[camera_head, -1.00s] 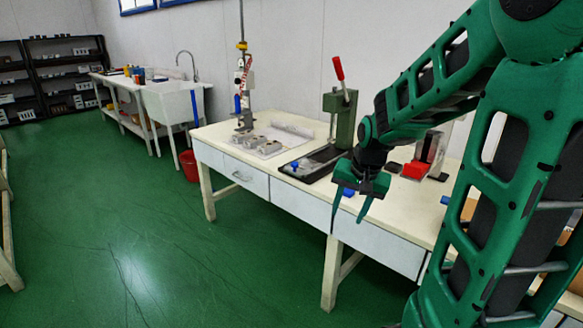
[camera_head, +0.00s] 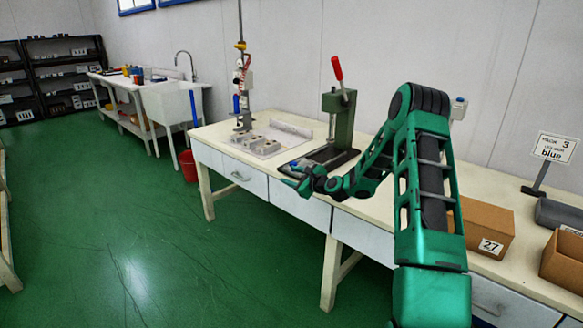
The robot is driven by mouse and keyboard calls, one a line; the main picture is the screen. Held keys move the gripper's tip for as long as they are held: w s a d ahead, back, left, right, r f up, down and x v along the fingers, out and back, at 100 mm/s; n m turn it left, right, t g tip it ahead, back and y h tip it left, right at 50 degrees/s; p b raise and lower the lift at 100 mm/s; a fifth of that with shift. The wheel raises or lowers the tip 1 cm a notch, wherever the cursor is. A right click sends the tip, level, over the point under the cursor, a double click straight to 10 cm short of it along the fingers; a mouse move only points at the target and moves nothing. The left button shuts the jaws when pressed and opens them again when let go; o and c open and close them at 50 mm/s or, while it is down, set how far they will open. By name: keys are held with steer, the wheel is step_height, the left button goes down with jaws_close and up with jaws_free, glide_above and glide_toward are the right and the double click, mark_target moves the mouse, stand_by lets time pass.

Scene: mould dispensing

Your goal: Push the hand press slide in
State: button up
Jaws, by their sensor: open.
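The hand press (camera_head: 340,118) stands on the workbench, a green upright column with a red-tipped lever (camera_head: 337,68) tilted up to the left. Its dark slide tray (camera_head: 333,153) lies at the foot of the column and reaches toward the bench's front edge. My gripper (camera_head: 287,175) is at the front end of the tray, just over the bench's front edge, pointing left. Its green fingers are spread, with nothing seen between them. My wrist hides the front part of the slide, so I cannot tell whether the fingers touch it.
A plate with grey mould blocks (camera_head: 260,143) lies left of the press, below a hanging dispensing tool (camera_head: 243,75). The bench top (camera_head: 385,210) near my forearm is mostly clear.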

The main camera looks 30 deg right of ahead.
mark_target(295, 165)
steer(key=w+d+f+m+t+h, duration=0.2)
steer(key=d+m+t+h, duration=0.1)
steer(key=d+m, duration=0.45)
steer(key=shift+m+h, duration=0.3)
steer(key=shift+m, duration=0.25)
steer(key=w, duration=1.1)
steer(key=shift+d+f, duration=0.1)
steer(key=shift+d, duration=0.15)
